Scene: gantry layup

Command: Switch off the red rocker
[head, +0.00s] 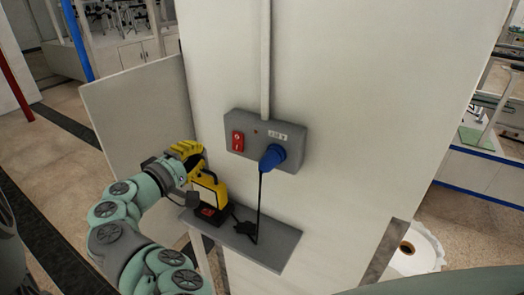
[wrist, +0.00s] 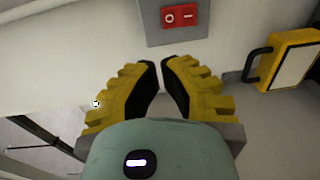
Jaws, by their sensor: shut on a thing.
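The red rocker (head: 237,141) sits on the left part of a grey wall box (head: 258,127). In the wrist view the rocker (wrist: 179,16) shows at the top with a white circle and a white bar, just beyond my fingertips. My gripper (head: 190,152) is left of the box in the head view. In the wrist view my gripper (wrist: 160,62) has its yellow and black fingers nearly tip to tip, pointing toward the box. There is clear space between the fingertips and the rocker. I make out no object between the fingers.
A blue plug (head: 272,157) with a black cable sits in the box's right side. Below, a grey shelf (head: 272,244) carries a yellow-framed device (head: 209,190), close under my gripper. A pale panel (head: 135,115) stands behind my arm. The wall right of the box is clear.

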